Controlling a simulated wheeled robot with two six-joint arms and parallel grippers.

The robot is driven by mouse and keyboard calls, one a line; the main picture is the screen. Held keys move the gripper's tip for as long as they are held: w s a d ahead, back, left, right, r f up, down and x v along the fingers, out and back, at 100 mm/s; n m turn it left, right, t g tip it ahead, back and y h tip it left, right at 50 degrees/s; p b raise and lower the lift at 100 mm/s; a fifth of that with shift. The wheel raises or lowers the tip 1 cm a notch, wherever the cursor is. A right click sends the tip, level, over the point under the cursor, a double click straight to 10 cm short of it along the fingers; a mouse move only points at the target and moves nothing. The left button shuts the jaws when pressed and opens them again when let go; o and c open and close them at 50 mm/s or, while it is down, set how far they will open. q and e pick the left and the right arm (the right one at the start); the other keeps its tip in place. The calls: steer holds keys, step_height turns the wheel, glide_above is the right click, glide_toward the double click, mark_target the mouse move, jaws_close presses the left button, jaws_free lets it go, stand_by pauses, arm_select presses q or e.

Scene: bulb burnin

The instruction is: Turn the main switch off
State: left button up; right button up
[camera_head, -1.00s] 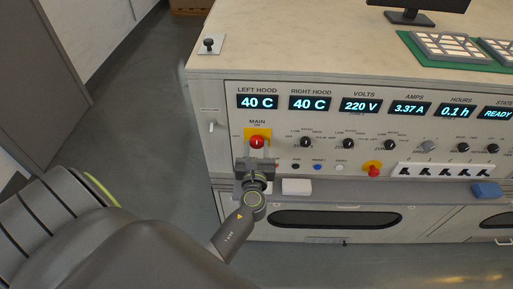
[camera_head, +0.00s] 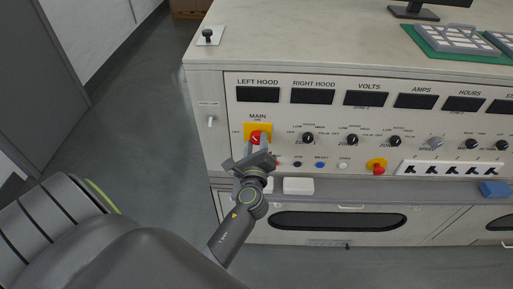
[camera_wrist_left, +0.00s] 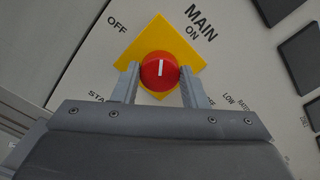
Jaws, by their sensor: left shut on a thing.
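The main switch (camera_head: 256,138) is a red round knob with a white mark on a yellow plate (camera_head: 249,129) at the left of the panel. In the left wrist view the red knob (camera_wrist_left: 159,71) sits between the two fingers of my left gripper (camera_wrist_left: 154,82), and its white mark points straight up in that picture, toward neither label exactly. In the head view the mark leans to the upper left. My left gripper (camera_head: 258,145) is tilted and shut on the knob. My right gripper is not in view.
The displays (camera_head: 257,94) above are dark. A red emergency button (camera_head: 377,167), several toggle switches (camera_head: 453,169) and small knobs (camera_head: 308,138) line the panel to the right. A white block (camera_head: 298,185) and a blue block (camera_head: 494,189) lie on the ledge below.

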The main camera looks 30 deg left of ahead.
arm_select(q)
steer(key=n+b, duration=0.3)
steer(key=n, duration=0.2)
steer(key=shift+f+n, duration=0.15)
steer(key=shift+n, duration=0.15)
steer(key=shift+n+b, duration=1.35)
steer(key=shift+n, duration=0.85)
steer(key=o, duration=1)
steer(key=shift+s, duration=0.1)
